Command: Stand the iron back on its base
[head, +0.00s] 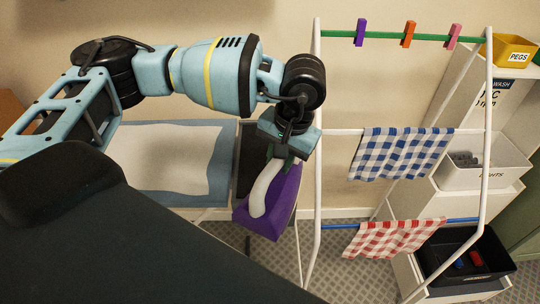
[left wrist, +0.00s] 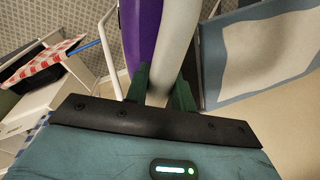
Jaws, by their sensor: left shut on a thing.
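The iron (head: 287,203) has a purple body and a pale curved handle. My left gripper (head: 282,153) is shut on the handle, and the iron hangs tilted below it. The iron is past the right end of the ironing board. In the left wrist view the handle of the iron (left wrist: 174,45) runs between the green fingers (left wrist: 160,88), with the purple body beside it. A dark panel (head: 246,135) at the board's right end may be the iron's base; the gripper and iron partly hide it. My right gripper is not in view.
The ironing board (head: 221,165) has a blue border and a white patch. A white drying rack (head: 317,100) stands close to the right of the iron, with a blue checked cloth (head: 400,153) and a red checked cloth (head: 393,238). Shelves with bins stand farther right.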

